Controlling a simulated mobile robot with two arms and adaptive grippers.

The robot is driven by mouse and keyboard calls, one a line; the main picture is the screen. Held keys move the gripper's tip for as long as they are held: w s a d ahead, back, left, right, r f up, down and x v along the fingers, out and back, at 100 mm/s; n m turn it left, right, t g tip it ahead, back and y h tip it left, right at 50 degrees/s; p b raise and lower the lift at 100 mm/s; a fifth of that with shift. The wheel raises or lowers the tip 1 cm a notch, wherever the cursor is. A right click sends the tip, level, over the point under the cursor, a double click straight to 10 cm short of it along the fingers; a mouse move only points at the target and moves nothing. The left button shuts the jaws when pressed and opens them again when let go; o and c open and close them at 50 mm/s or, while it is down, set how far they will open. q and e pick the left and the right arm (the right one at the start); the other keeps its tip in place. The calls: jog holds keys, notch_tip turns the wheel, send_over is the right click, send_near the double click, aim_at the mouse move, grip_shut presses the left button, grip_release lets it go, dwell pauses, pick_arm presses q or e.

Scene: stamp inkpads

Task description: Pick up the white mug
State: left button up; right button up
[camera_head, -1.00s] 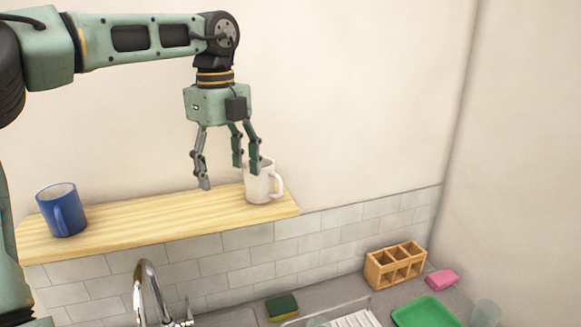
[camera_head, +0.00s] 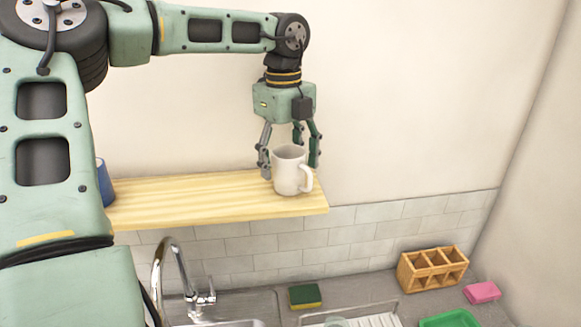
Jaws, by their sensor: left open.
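The white mug (camera_head: 290,172) stands upright near the right end of the wooden wall shelf (camera_head: 200,202), its handle to the right. My left gripper (camera_head: 290,165) points down at the mug and is open. One finger shows just left of the mug and another just right of it, by the handle. The mug hides part of the gripper's far side, so I cannot tell whether any finger touches it. My right gripper is not in view.
A blue mug (camera_head: 104,184) stands on the shelf's left part, mostly hidden by my left arm. Below are a chrome faucet (camera_head: 168,270), a sponge (camera_head: 305,296), a wooden divided box (camera_head: 433,268), a pink block (camera_head: 482,292) and a green tray (camera_head: 450,319).

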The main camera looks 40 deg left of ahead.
aim_at(288, 172)
pick_arm(q)
jog(key=f, duration=0.1)
jog(key=f+p, duration=0.1)
jog(key=f, duration=0.1)
jog(key=shift+w, duration=0.3)
jog(key=shift+f, duration=0.2)
jog(key=shift+s, duration=0.1)
jog(key=c, duration=1.5)
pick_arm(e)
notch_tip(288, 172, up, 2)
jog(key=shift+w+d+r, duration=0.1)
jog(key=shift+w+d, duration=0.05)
